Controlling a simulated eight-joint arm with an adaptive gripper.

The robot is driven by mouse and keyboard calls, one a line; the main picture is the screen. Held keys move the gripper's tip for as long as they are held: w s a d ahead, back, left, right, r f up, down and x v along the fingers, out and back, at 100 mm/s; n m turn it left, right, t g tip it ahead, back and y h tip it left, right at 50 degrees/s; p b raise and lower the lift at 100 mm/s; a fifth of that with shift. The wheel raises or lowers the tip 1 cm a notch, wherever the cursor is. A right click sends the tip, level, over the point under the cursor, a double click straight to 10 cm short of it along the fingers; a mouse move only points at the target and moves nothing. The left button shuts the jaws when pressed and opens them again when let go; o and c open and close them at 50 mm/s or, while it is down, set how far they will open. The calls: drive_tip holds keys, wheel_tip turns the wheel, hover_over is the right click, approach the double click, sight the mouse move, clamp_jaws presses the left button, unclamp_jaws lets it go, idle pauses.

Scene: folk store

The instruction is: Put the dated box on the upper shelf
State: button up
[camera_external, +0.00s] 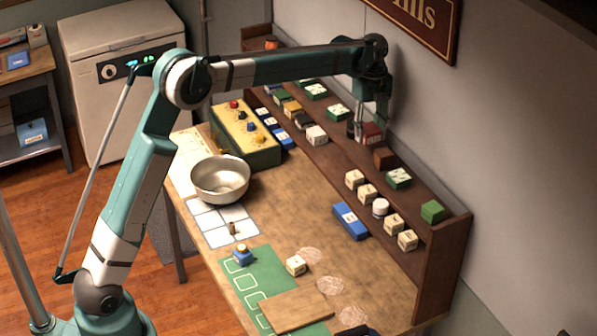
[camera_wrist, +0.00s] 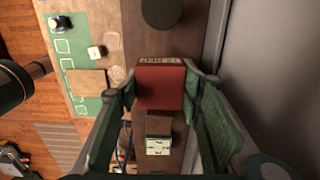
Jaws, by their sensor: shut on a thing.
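A red box (camera_external: 373,132) with white marking on one face is between the fingers of my gripper (camera_external: 367,124), above or at the upper shelf (camera_external: 416,196) near the wall. I cannot tell whether its base touches the shelf. In the wrist view the red box (camera_wrist: 160,88) sits between both green-padded fingers of my gripper (camera_wrist: 162,82), its marked edge facing away. The writing is too small to read, so I cannot confirm a date. A dark jar stands just left of the red box in the external view.
A brown block (camera_external: 384,158) and a green-and-white box (camera_external: 398,178) stand close by, with a green box (camera_external: 432,211) farther right. Several cream blocks sit lower down. The wall is close behind.

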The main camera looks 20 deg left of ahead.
sight(369, 141)
drive_tip(key=shift+f, duration=2)
drive_tip(key=shift+f, duration=0.2)
drive_tip(key=o, duration=0.9)
drive_tip(key=shift+r, duration=0.2)
drive_tip(key=shift+r+b, duration=0.5)
drive_tip(key=shift+r, duration=5.5)
